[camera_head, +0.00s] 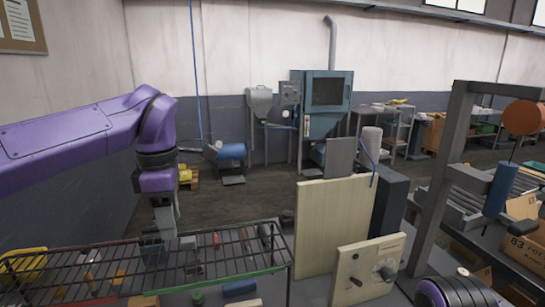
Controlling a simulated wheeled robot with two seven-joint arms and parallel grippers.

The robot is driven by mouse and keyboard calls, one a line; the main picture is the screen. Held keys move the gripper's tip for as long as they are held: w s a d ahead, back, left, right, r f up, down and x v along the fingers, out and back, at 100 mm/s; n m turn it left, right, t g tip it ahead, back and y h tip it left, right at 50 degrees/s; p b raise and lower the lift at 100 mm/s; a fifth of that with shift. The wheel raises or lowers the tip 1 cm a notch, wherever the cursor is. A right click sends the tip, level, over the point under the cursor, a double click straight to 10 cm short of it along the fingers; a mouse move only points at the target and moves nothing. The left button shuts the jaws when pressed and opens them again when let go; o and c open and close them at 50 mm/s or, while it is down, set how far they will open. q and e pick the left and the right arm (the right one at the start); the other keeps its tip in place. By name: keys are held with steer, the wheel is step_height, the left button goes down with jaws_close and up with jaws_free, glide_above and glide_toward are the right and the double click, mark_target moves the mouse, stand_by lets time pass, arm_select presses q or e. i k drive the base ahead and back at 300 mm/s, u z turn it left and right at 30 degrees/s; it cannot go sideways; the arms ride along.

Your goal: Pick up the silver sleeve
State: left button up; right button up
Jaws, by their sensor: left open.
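My left arm comes in from the left, and its left gripper (166,234) points down over the back of a wire rack (105,276). The gripper is open, with its fingertips close to the rack. A small grey piece (188,243) lies just right of the fingertips and may be the silver sleeve; it is too small to be sure. I see nothing held between the fingers. My right gripper is out of view; a purple part of my right arm shows at the bottom right.
Small red and dark pieces lie on or under the rack to the right of the gripper. A pale upright board (330,225) and a panel with knobs (368,268) stand right of the rack. A grey frame post (436,185) rises farther right.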

mark_target(188, 243)
steer(key=k, duration=1.15)
